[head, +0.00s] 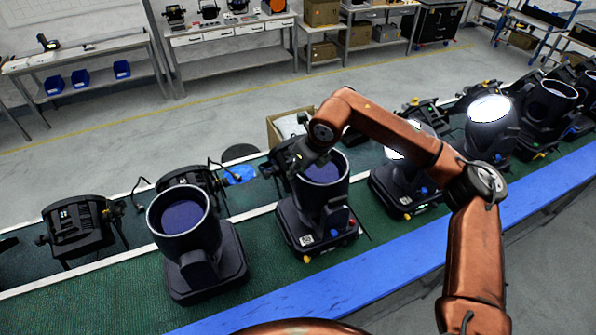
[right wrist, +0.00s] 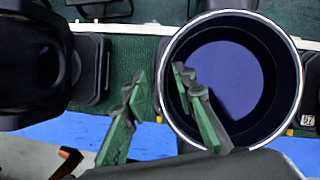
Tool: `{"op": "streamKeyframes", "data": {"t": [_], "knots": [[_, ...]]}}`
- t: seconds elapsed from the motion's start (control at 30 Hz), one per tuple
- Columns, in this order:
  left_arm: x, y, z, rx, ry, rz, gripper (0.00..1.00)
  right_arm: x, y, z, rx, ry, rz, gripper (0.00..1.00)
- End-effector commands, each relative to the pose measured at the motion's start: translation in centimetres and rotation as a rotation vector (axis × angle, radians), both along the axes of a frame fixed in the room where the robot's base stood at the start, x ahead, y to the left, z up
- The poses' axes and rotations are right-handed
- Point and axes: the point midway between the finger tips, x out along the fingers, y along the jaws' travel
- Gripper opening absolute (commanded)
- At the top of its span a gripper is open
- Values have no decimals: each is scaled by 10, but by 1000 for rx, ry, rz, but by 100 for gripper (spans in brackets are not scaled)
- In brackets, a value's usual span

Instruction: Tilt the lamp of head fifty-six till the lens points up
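A black moving-head lamp (head: 323,190) stands on the green bench with its round blue lens facing up and towards me. Its label is too small to read, so I cannot tell whether it is head fifty-six. My right gripper (head: 303,164) is at the left side of that lamp's rim. In the right wrist view the open green fingers (right wrist: 162,88) show either side of the near-left rim of a lamp barrel (right wrist: 232,75), one over the opening, one outside. Contact cannot be told. My left gripper is not in view.
Another lamp (head: 190,225) with its lens up stands to the left, and a lit lamp (head: 490,125) to the right. Dark fixtures (head: 82,228) line the bench's far side. A blue strip (head: 400,265) runs along the near edge. A cardboard box (head: 285,125) stands behind.

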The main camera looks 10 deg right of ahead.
Motion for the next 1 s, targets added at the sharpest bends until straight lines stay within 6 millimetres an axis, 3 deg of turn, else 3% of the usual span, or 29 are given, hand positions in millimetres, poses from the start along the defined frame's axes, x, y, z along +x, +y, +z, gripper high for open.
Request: {"op": "streamKeyframes", "data": {"t": [0.27,0.43,0.8,1.0], "knots": [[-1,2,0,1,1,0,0,0,0,-1,-1,2,0,29],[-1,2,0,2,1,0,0,-4,-2,10,-1,1,0,29],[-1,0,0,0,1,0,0,-29,-17,77,0,-1,0,29],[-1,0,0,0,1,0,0,-39,-23,102,0,0,0,29]]}}
